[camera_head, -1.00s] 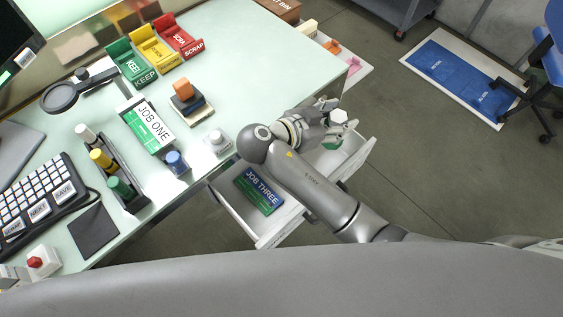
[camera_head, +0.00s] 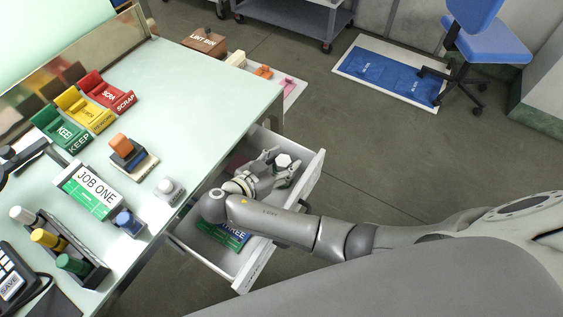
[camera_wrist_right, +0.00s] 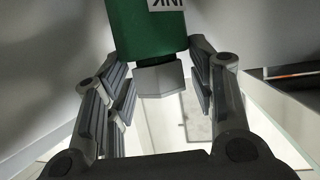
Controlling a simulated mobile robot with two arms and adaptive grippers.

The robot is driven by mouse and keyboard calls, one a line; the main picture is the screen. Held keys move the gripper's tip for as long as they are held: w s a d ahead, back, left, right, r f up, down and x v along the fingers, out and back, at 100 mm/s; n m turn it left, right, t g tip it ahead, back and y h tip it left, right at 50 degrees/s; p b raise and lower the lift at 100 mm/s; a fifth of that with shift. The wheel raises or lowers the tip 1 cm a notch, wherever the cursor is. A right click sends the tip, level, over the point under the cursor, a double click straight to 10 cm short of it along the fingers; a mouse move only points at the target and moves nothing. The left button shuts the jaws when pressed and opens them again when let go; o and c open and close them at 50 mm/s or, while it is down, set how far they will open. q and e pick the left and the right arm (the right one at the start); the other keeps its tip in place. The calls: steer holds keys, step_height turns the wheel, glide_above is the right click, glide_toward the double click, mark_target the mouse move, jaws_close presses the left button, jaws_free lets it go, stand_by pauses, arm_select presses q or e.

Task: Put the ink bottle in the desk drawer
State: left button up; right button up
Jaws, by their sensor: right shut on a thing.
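The ink bottle is green with a pale hexagonal cap (camera_head: 284,160); in the right wrist view its green body (camera_wrist_right: 146,28) carries part of a white label reading INK. My right gripper (camera_head: 277,170) is shut on it and holds it within the outline of the far end of the open desk drawer (camera_head: 308,185). In the head view the gripper hides most of the bottle's body. Whether the bottle touches the drawer floor cannot be told. My left gripper is not in view.
A JOB THREE box (camera_head: 222,236) lies in the drawer's near part, partly under my right arm.

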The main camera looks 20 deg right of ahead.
steer(key=shift+f, duration=0.1)
steer(key=o, duration=1.4)
steer(key=v, duration=0.7)
steer(key=shift+a+r, duration=0.2)
steer(key=shift+a, duration=0.05)
